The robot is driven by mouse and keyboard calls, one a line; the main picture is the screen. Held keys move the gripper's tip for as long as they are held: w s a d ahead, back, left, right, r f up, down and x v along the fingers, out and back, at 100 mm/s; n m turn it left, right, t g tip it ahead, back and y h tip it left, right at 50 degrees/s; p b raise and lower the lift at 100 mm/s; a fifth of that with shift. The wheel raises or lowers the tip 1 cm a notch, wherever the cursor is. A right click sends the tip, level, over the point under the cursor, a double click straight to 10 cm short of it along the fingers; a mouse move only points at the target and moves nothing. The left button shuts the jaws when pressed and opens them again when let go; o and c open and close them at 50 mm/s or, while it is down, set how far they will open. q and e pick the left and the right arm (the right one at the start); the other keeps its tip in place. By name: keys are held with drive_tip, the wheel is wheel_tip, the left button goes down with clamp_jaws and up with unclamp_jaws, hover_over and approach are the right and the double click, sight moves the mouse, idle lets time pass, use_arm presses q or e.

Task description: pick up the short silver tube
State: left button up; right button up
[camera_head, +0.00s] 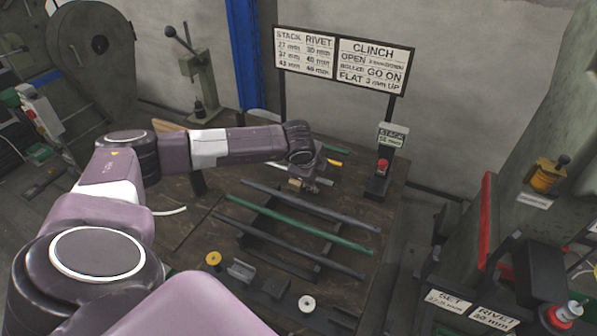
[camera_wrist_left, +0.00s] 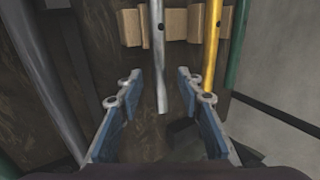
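The short silver tube (camera_wrist_left: 160,70) lies across light wooden blocks in the left wrist view, its near end sticking out toward me. My left gripper (camera_wrist_left: 158,84) is open, with one blue-padded finger on each side of the tube's near end. I see gaps between the fingers and the tube, and nothing is held. In the head view my left gripper (camera_head: 304,184) hangs over the back part of the workbench and hides much of the tube's area. My right gripper is not in view.
A yellow tube (camera_wrist_left: 211,60) lies close right of the silver one, with a green tube (camera_wrist_left: 238,45) beyond. Long dark tubes and a long green tube (camera_head: 300,225) lie on a rack in front. A red-button post (camera_head: 382,170) stands at the bench's right.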

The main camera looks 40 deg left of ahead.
use_arm(q)
clamp_jaws()
idle(0.4)
